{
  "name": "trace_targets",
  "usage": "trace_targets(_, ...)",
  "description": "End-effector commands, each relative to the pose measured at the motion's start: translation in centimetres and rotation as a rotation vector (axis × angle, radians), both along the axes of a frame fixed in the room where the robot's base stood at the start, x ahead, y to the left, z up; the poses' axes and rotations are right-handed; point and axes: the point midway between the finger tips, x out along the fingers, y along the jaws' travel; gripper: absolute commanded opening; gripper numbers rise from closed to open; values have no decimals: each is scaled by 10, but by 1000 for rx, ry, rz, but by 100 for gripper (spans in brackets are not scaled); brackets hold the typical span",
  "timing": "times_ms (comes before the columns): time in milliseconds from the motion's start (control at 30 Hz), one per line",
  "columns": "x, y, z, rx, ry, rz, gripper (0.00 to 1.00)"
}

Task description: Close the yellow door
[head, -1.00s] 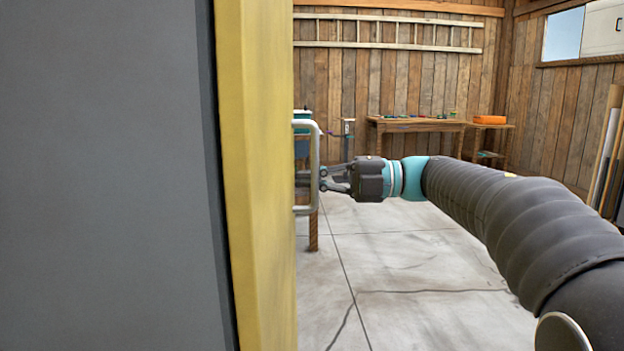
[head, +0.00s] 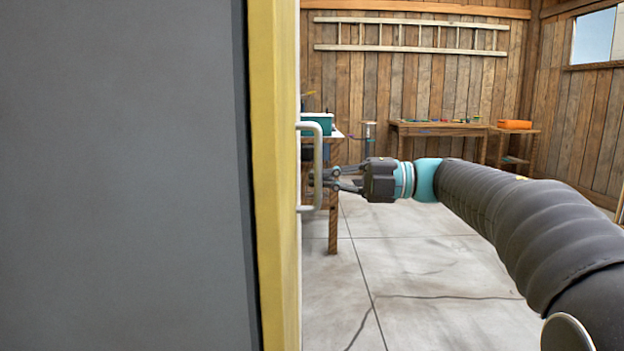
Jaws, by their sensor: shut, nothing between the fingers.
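The yellow door (head: 275,180) stands edge-on at the left of the head view, with a grey face on its near side. Its pale bar handle (head: 318,168) sticks out on the right side of the door. My gripper (head: 322,179) reaches in from the right, with its fingers at the handle bar and partly behind it. The fingers are shut with nothing visible between them. Whether they touch the bar or the door face cannot be told.
A table with a teal box (head: 318,122) stands behind the handle. The concrete floor (head: 410,260) to the right of the door is clear.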

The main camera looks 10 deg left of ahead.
Motion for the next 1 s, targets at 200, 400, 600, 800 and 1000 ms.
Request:
trace_targets(200, 10, -49, -1, 0, 1, -7, 0)
trace_targets(400, 16, -85, -1, 0, 2, -3, 0)
trace_targets(600, 20, -106, -1, -1, 3, 1, 0)
trace_targets(800, 31, -111, -2, -6, 7, -49, 0)
trace_targets(1000, 88, -116, 4, 57, 31, -305, 0)
